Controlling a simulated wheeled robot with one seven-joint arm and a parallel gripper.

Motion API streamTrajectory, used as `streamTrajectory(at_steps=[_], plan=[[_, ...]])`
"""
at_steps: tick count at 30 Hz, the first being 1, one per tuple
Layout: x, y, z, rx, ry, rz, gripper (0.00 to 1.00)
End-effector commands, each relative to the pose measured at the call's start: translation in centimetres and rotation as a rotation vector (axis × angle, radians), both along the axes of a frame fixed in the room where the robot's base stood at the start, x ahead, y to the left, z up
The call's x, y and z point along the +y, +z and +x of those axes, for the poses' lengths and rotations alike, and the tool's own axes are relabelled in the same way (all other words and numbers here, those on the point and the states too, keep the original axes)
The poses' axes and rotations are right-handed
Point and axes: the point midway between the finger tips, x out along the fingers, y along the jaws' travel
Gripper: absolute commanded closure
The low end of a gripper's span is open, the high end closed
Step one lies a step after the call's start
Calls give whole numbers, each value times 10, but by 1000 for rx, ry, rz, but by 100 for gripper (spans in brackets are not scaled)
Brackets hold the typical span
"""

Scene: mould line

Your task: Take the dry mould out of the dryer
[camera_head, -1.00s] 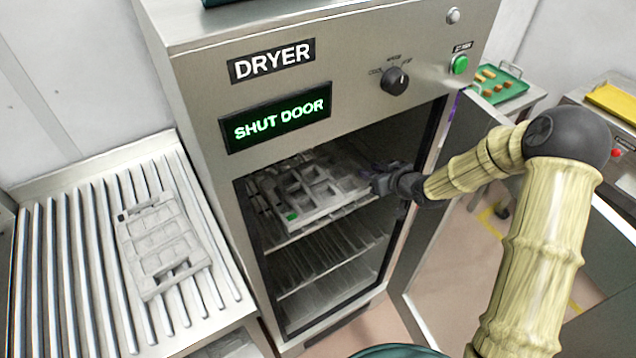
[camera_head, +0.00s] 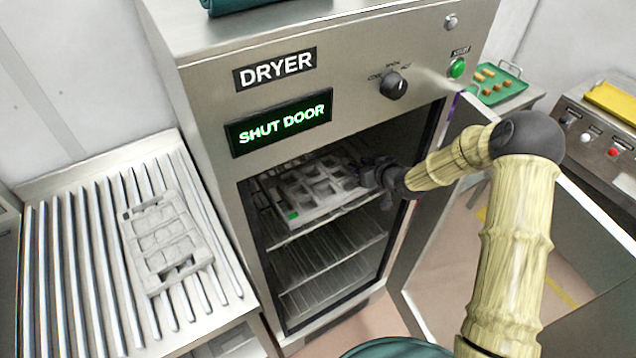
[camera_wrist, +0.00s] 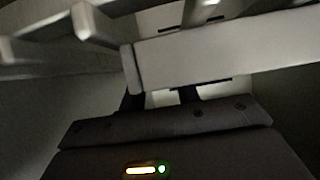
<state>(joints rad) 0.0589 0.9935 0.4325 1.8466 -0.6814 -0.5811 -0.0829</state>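The dryer (camera_head: 215,92) stands with its door (camera_head: 440,165) swung open to the right, and its display reads SHUT DOOR. A pale grey mould (camera_head: 318,203) with several square pockets and a green mark at its front left corner lies on the upper rack inside. My gripper (camera_head: 372,178) is inside the opening, at the mould's right end. In the wrist view the mould's pale rim (camera_wrist: 225,55) crosses just beyond the gripper (camera_wrist: 160,98), hiding part of the dark fingers. They look apart, with nothing clearly clamped between them.
Another mould (camera_head: 162,238) with a dark corner mark lies on the ribbed table (camera_head: 75,290) at left. Lower wire racks (camera_head: 335,255) look empty. A green tray (camera_head: 508,88) with small pieces and a control panel (camera_head: 600,135) stand at right.

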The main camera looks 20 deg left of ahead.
Motion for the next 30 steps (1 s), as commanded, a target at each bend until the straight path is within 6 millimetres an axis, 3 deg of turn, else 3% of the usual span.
streamTrajectory(at_steps=[9, 14, 30], plan=[[1, 0, 0, 0, 1, -1, 68], [1, 0, -1, 0, 1, 0, 100], [1, 7, 0, -3, 0, 2, 100]])
